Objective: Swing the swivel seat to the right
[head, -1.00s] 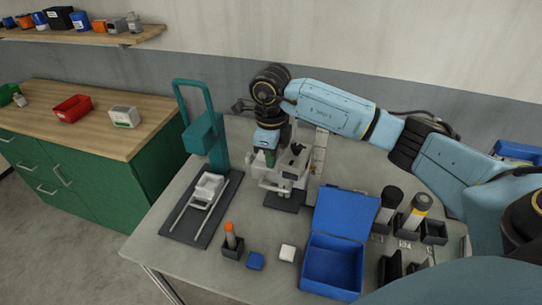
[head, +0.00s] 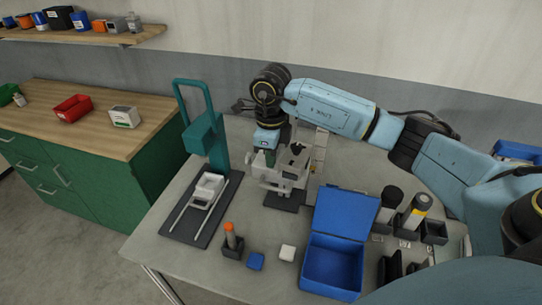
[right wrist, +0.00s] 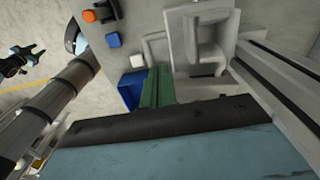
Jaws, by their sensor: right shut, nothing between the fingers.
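A pale grey-white fixture with a cup-like seat (head: 285,172) stands on a dark base plate near the middle of the table. I take this for the swivel seat. In the right wrist view the cup-like seat (right wrist: 208,42) fills the upper middle. My right gripper (head: 268,158) points down at the left side of the fixture. Its green fingers (right wrist: 157,88) are shut and empty, close beside the seat; I cannot tell whether they touch it. A small dark forked shape at the wrist view's left edge looks like my left gripper (right wrist: 22,62); its jaws are too small to read.
A teal stand (head: 207,138) with a white carriage on a dark base stands left of the fixture. An open blue box (head: 333,270), an orange-topped cylinder (head: 230,236), a blue block (head: 255,262) and a white block (head: 287,252) lie nearer the front. Dark holders are at right.

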